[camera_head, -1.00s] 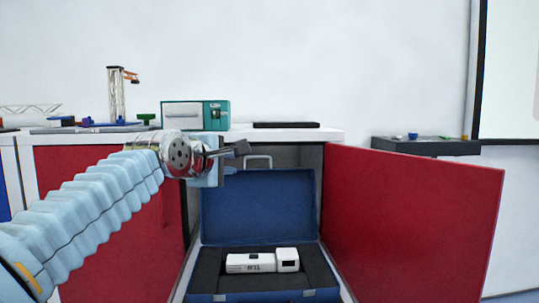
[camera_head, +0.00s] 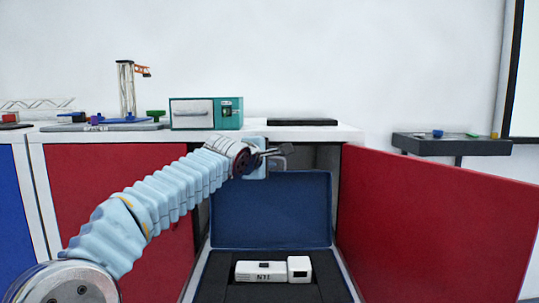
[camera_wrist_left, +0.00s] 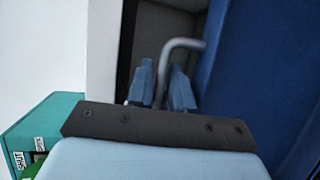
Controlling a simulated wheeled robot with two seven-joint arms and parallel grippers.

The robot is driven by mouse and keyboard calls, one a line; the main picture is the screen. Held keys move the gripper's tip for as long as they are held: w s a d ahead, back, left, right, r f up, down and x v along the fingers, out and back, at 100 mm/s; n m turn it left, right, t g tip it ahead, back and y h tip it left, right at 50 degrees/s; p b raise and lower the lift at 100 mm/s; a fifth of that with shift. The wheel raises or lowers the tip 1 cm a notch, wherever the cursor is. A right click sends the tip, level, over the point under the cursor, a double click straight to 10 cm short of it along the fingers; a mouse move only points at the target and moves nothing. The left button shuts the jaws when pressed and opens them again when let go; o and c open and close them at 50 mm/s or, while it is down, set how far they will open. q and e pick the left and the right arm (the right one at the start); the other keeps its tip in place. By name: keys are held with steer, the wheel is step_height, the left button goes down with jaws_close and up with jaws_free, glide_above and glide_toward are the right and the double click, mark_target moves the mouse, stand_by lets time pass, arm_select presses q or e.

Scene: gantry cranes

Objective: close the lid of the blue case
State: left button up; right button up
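The blue case stands open in a cabinet bay, its lid (camera_head: 272,210) raised against the back and its dark foam base (camera_head: 225,275) below. A grey bent handle (camera_wrist_left: 175,55) tops the lid. My left gripper (camera_head: 282,151) is at the lid's top edge, largely covering the handle in the head view. In the left wrist view its two blue fingers (camera_wrist_left: 163,85) are apart, with the handle's bar reaching between them; whether they touch it is unclear. My right gripper is not in view.
A white device (camera_head: 272,271) lies in the foam. A red cabinet door (camera_head: 435,220) stands open on the right. The white counter (camera_head: 340,132) above holds a teal box (camera_head: 206,113), a flat black item (camera_head: 302,122) and a small crane model (camera_head: 126,90).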

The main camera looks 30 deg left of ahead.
arm_select(q)
steer(key=shift+w+f, duration=0.1)
steer(key=shift+w, duration=0.4)
steer(key=shift+c, duration=0.3)
jaws_close()
